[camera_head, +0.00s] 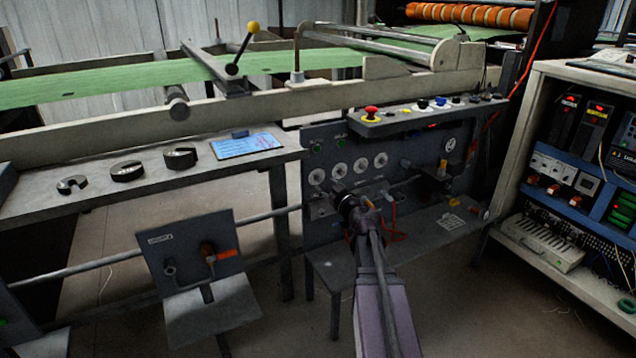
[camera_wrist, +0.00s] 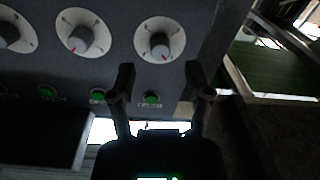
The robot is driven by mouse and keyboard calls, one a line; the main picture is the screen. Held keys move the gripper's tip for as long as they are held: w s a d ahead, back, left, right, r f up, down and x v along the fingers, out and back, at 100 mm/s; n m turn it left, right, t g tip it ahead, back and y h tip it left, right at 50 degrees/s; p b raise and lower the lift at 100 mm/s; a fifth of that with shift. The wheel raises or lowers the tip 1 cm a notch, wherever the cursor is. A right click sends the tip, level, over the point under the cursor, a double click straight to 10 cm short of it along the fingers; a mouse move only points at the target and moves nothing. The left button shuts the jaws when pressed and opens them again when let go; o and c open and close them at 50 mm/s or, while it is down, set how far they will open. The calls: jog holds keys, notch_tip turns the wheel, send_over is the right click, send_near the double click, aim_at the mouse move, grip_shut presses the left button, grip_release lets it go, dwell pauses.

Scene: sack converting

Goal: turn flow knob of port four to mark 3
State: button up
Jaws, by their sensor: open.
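A grey panel (camera_head: 330,222) carries a row of white round dials (camera_head: 360,165), several in number; port labels are too small to read. My gripper (camera_head: 350,203) is in front of the panel, below the dials in the head view, with its tips hidden there. In the wrist view my gripper (camera_wrist: 160,78) is open and empty. A grey knob on a white dial (camera_wrist: 160,44) lies just beyond the gap between the fingers, apart from them, with a red mark toward its lower side. A second knob (camera_wrist: 80,40) is to its left. I cannot tell which is port four.
Green buttons (camera_wrist: 151,98) line the panel beside the dials. A control box with a red stop button (camera_head: 371,112) juts out above the panel. A bracket (camera_head: 435,182) sticks out at the right. A pipe (camera_head: 265,214) runs in from the left.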

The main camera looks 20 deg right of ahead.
aim_at(320, 180)
jog(key=shift+w+a, duration=0.15)
jog(key=shift+w, duration=1.7)
